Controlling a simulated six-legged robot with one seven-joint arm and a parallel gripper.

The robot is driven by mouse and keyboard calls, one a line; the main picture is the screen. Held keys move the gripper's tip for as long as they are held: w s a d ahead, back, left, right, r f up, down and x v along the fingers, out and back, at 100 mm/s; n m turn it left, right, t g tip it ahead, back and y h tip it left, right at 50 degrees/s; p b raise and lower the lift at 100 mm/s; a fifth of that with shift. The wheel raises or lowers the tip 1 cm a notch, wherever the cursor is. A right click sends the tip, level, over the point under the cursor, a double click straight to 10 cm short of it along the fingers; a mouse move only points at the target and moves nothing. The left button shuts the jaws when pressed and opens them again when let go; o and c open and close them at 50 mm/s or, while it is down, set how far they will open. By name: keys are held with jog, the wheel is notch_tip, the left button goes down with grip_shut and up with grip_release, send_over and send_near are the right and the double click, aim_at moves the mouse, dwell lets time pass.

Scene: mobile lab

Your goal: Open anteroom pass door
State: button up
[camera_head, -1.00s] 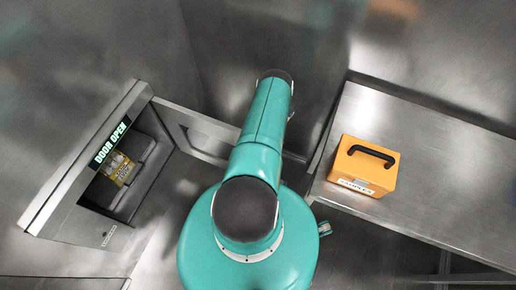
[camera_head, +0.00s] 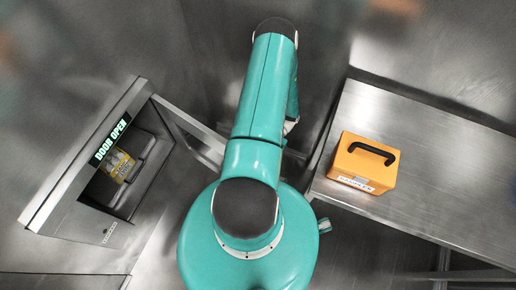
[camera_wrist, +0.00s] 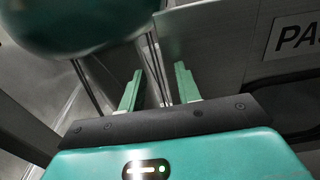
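The pass box (camera_head: 85,165) is a metal hatch in the wall at the left of the head view. Its lit green sign (camera_head: 110,142) reads "DOOR OPEN". Its opening is uncovered and a yellow packet (camera_head: 120,166) shows inside. The metal door panel (camera_head: 190,130) stands swung out at the right side of the box, its far end near my arm. My gripper (camera_wrist: 157,88) shows in the wrist view with its two green fingers apart and nothing seen between them. A panel labelled "PA..." (camera_wrist: 295,35) is at the right there. The gripper is hidden in the head view.
An orange case (camera_head: 362,165) with a black handle stands on a metal bench (camera_head: 440,170) at the right. Metal walls close in behind my arm. Some floor (camera_head: 345,255) shows between me and the bench.

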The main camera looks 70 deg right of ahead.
jog(key=shift+s+a+r, duration=0.2)
jog(key=shift+a+r, duration=0.1)
jog(key=shift+a, duration=0.3)
jog(key=shift+s+a+r, duration=0.2)
jog(key=shift+a+r, duration=0.05)
jog(key=shift+a, duration=0.35)
jog(key=shift+c, duration=0.2)
grip_shut()
jog(key=shift+s+f+n+g, duration=0.1)
jog(key=shift+f+n+g, duration=0.05)
jog(key=shift+n+g, duration=0.15)
jog(key=shift+w+d+f+h, duration=0.1)
jog(key=shift+w+f+h, duration=0.15)
jog(key=shift+h, duration=0.25)
